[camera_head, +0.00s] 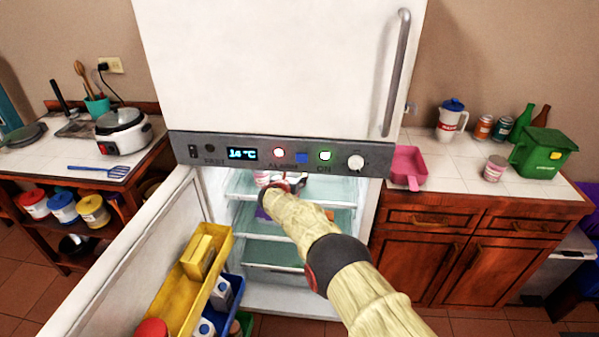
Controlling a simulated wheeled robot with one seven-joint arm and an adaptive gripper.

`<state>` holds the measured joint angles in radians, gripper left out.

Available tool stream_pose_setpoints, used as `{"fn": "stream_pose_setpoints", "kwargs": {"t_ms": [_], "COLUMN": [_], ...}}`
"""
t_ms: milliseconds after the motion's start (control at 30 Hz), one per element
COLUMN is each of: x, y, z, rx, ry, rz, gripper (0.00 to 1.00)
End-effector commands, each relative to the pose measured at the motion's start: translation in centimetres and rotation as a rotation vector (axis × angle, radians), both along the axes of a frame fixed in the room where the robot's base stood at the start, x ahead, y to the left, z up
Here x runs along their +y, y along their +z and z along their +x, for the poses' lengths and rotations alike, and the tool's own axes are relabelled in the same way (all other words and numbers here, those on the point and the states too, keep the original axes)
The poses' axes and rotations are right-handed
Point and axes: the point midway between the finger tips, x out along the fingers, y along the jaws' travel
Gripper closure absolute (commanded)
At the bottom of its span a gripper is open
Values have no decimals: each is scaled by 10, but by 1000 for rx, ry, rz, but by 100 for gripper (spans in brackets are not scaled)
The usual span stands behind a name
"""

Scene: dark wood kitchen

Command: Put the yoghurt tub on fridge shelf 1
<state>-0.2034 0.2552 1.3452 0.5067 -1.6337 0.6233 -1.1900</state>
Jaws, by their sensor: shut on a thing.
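The yoghurt tub (262,178), small, white and pink, shows just under the fridge's control panel, at the upper shelf (239,187). My gripper (275,185) reaches in through the open lower door and is shut on the tub. My arm and the panel hide much of the gripper and tub. I cannot tell whether the tub touches the shelf. Further glass shelves (275,252) lie below.
The open fridge door (130,255) at left carries a yellow bin (186,290) and a blue bin. A similar tub (494,168) stands on the right counter near a pink dustpan-like item (408,167). Small items stand on the upper shelf beside my gripper.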

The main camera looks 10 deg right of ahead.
Motion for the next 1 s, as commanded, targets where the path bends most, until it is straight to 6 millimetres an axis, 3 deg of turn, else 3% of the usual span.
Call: {"fn": "stream_pose_setpoints", "kwargs": {"t_ms": [267, 567, 1000], "x": [-10, -29, -27], "y": [1, -1, -5], "z": [20, 55, 53], "rx": [-2, -2, -1], "ry": [-1, -2, 0], "rz": [0, 0, 0], "gripper": [86, 86, 86]}}
